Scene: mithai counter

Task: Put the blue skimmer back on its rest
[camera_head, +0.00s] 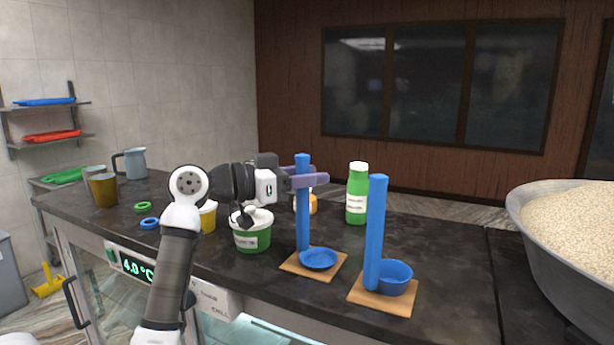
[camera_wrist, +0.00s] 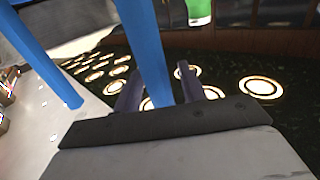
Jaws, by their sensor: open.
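The blue skimmer, an upright handle (camera_head: 302,215) with a shallow blue dish (camera_head: 319,259) at its foot, stands over a square wooden rest (camera_head: 296,266). My gripper (camera_head: 312,174) is at the upper handle with its purple fingers open. In the wrist view the fingers (camera_wrist: 158,85) are on either side of a blue handle (camera_wrist: 147,45), with gaps showing. A second blue tool (camera_head: 376,235) with a deeper bowl (camera_head: 396,277) stands on another wooden base (camera_head: 383,299) to the right. Whether the skimmer's foot touches its rest is unclear.
A green-and-white tub (camera_head: 252,236) stands below my wrist. A green bottle (camera_head: 357,195) is behind, between the two blue tools. A large grain-filled pan (camera_head: 535,230) fills the far right. Dark counter (camera_head: 450,260) is free between the right tool and the pan.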

